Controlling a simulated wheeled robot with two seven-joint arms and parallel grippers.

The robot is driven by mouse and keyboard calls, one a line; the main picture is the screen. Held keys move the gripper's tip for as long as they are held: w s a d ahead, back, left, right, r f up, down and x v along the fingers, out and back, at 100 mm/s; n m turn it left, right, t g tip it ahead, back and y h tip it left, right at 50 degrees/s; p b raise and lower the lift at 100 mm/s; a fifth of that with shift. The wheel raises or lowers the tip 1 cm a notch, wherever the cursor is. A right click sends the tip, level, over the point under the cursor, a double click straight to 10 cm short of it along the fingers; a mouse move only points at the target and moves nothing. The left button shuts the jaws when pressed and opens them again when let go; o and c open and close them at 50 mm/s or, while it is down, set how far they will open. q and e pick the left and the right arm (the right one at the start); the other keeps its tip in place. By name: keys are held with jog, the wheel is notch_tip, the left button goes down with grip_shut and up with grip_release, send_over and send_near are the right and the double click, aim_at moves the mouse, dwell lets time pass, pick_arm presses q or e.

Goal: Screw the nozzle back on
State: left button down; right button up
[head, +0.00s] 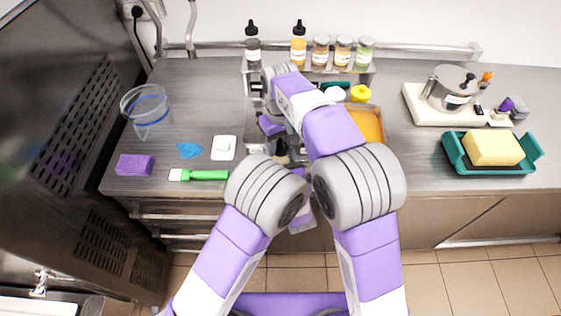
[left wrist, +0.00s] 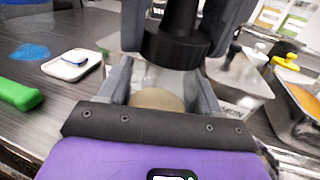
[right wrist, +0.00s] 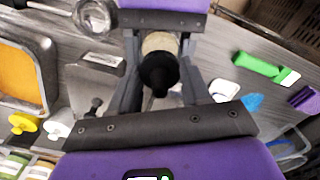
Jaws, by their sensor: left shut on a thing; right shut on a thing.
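The nozzle (left wrist: 176,45) is black with a ribbed collar and a narrow tip. My right gripper (right wrist: 160,75) is shut on it; this gripper also shows in the head view (head: 278,143). The bottle (right wrist: 159,43) is translucent with beige contents. My left gripper (left wrist: 163,88) is shut on it. The nozzle (right wrist: 157,72) is lined up with the bottle's mouth end, collar toward the bottle. The fingers and collar hide the joint, so I cannot tell whether the threads meet. In the head view my arms cover most of both grippers.
A white scale-like block (head: 224,147), blue patch (head: 190,150), green brush (head: 204,175) and purple sponge (head: 135,165) lie left. Several bottles stand on the back rack.

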jog(key=o, duration=1.2)
jog(key=shift+r, duration=2.3)
jog(key=shift+c, duration=0.5)
jog(key=shift+r+n, duration=1.6)
jog(key=shift+r, duration=0.1)
